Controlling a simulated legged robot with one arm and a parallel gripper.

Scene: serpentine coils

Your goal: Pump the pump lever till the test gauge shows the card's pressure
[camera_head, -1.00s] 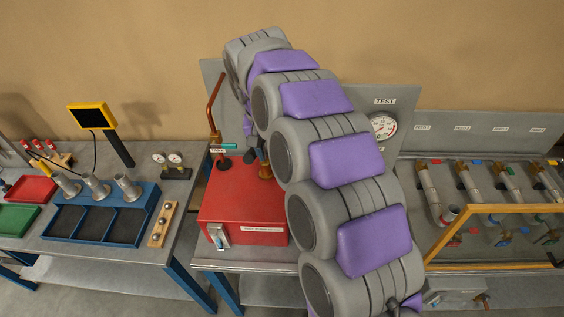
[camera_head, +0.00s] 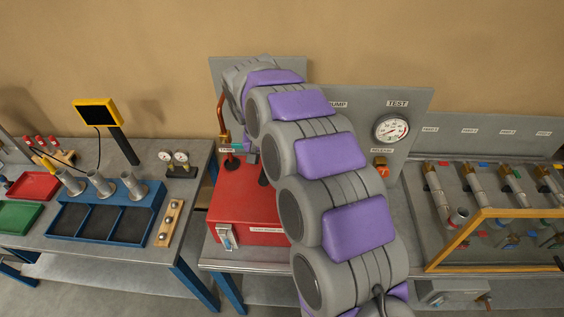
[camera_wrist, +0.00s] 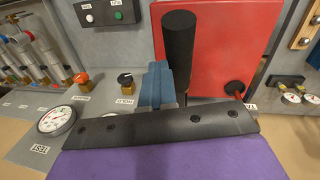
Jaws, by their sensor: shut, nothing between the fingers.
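My gripper (camera_wrist: 160,86) shows in the wrist view as shut blue-grey fingers beyond a dark plate. A thick black cylinder, probably the pump lever's grip (camera_wrist: 178,45), stands right beside the fingers; I cannot tell whether they touch. In the head view my arm hides the gripper and most of the pump; a short dark upright part (camera_head: 265,172) shows beside the arm above the red box (camera_head: 245,205). The test gauge (camera_head: 391,128) is a white dial on the grey panel, also in the wrist view (camera_wrist: 57,120); its reading is too small to tell. I cannot make out the card.
An orange release knob (camera_head: 382,168) sits below the gauge. A black knob (camera_wrist: 125,78) is left of my fingers in the wrist view. A copper pipe (camera_head: 221,115) rises at the red box's back left. A blue tray (camera_head: 105,225) and a yellow-framed rack (camera_head: 490,212) flank the pump bench.

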